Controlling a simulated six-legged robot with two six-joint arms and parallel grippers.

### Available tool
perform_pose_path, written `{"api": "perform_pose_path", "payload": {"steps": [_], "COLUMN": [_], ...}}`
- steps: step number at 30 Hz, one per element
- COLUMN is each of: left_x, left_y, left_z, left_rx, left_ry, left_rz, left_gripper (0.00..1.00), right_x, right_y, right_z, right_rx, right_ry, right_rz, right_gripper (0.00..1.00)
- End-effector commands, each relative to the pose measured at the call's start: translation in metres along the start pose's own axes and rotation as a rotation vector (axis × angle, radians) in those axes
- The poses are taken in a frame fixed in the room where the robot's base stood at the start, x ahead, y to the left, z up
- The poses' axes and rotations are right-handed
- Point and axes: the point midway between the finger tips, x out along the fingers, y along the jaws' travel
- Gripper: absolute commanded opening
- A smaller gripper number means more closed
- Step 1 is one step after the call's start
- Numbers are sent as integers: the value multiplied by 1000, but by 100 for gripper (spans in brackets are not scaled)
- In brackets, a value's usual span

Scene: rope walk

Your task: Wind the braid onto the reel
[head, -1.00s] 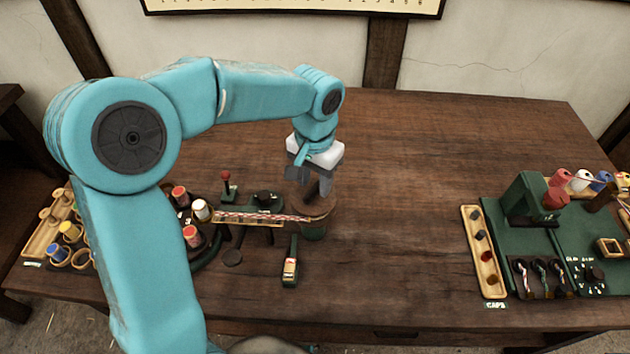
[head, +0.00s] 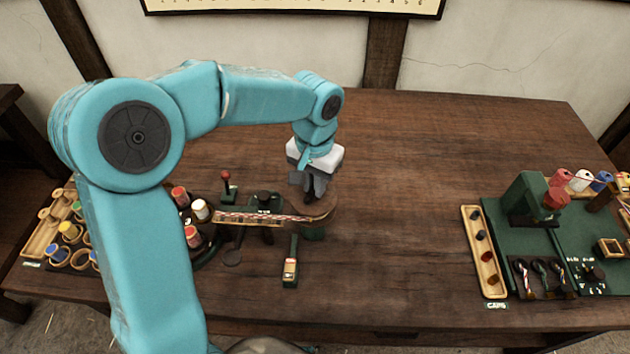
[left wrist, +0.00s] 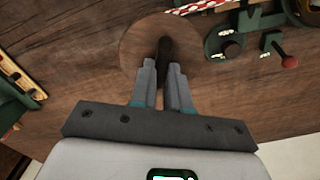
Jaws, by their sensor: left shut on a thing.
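The reel (head: 324,213) is a wooden disc on a green stand near the middle of the table. It also shows in the left wrist view (left wrist: 137,48). A dark upright handle (left wrist: 164,54) stands on the disc. My left gripper (head: 312,193) points down over the reel and is shut on that handle, its fingers (left wrist: 164,68) on either side of it. The red-and-white braid (head: 262,217) runs along a narrow wooden track from the left to the reel. How much braid lies on the reel is hidden. My right gripper is not in view.
A round holder with red and white bobbins (head: 194,236) stands left of the track, beside a red-knobbed lever (head: 227,182). A small green tool (head: 290,268) lies in front. A caps tray (head: 484,252) and green machine (head: 530,198) stand right. The table's middle right is clear.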

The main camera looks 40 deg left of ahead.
Motion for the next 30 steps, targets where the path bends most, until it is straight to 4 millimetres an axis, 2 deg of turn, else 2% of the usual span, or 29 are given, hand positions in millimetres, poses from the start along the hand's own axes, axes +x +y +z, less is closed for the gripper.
{"api": "perform_pose_path", "payload": {"steps": [8, 30], "left_x": [-1, -2], "left_y": [-2, -5], "left_z": [0, 2], "left_rx": [-202, -905], "left_ry": [1, 4], "left_rz": [0, 2], "left_gripper": [0, 0], "right_x": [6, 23], "right_y": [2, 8], "right_z": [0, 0], "right_rx": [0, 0], "right_ry": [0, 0], "right_rz": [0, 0], "right_gripper": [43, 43]}}
